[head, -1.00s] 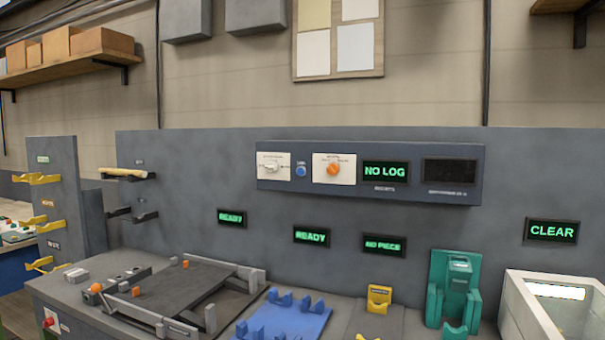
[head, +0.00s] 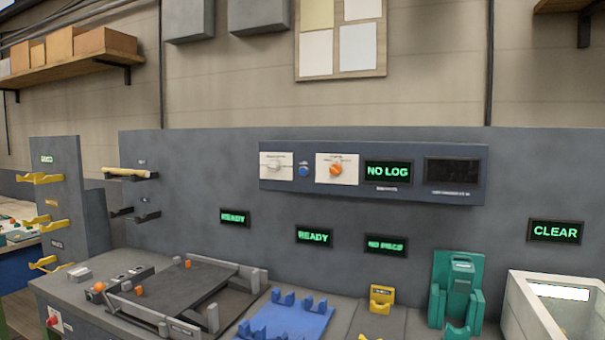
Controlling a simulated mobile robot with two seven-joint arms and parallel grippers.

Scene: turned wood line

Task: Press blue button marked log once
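A small round blue button (head: 303,171) sits on the dark blue control panel (head: 410,195) on the grey back wall. Its label above is too small to read. A white plate with a pale knob (head: 274,167) is to its left, and a white plate with an orange knob (head: 336,169) is to its right. The display (head: 388,172) on the panel reads "NO LOG" in green. Neither of my grippers shows in the head view, and nothing covers the button.
A grey fixture with a dark sloped plate (head: 180,295), a blue cradle block (head: 287,318), a yellow holder (head: 382,299), a teal stand (head: 457,290) and a white bin (head: 560,312) line the bench below the panel. Yellow wall hooks (head: 45,220) stick out at left.

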